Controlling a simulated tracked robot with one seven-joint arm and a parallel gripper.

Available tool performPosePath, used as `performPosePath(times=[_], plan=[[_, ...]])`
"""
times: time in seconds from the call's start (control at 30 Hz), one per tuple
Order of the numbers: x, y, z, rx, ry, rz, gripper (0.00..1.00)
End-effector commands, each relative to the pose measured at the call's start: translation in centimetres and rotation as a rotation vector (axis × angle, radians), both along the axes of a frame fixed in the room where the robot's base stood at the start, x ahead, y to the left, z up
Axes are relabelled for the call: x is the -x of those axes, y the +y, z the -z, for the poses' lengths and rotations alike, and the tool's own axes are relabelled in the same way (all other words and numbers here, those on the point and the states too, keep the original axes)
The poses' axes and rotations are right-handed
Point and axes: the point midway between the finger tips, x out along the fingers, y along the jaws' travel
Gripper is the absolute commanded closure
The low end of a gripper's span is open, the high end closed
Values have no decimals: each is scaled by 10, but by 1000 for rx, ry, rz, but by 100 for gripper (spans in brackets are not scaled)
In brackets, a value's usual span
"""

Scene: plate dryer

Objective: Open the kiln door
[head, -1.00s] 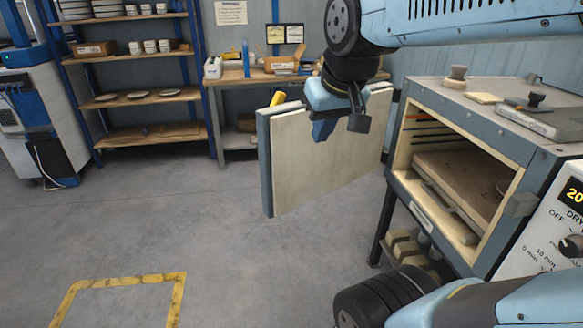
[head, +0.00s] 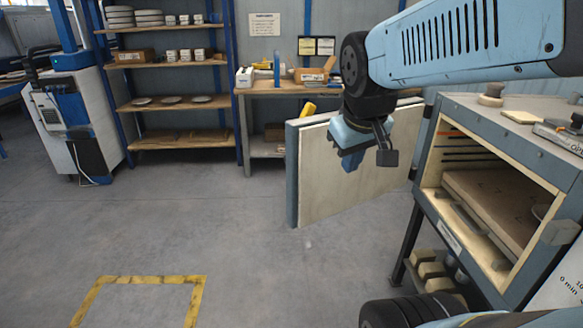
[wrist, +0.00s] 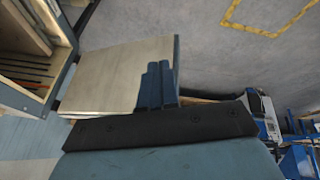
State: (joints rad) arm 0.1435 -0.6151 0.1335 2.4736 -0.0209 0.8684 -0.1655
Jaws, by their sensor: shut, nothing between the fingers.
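The kiln door (head: 325,180) is a thick pale panel with a grey-blue edge, standing swung wide open to the left of the kiln (head: 563,240). The wrist view shows its pale inner face (wrist: 115,70). A yellow handle (head: 308,108) shows behind its top edge. My gripper (head: 350,162) is shut and empty, in front of the pale inner face in the head view. Its blue fingers (wrist: 157,85) overlap the panel near its free edge in the wrist view. I cannot tell whether they touch it.
The kiln chamber is open to view, with a shelf slab (head: 490,200) inside. A workbench (head: 262,90) and a shelf rack (head: 170,105) stand behind. A yellow floor marking (head: 140,280) lies at front left. The floor left of the door is clear.

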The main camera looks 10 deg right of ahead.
Motion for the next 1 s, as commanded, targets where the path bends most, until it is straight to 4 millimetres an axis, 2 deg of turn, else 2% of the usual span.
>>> performPosePath(times=[0.17,0.5,0.8,1.0], plan=[[-24,-4,17,82,76,-81,100],[-81,-20,74,196,275,-359,100],[-120,-36,130,180,387,-646,100],[-141,-45,163,129,398,-844,100]])
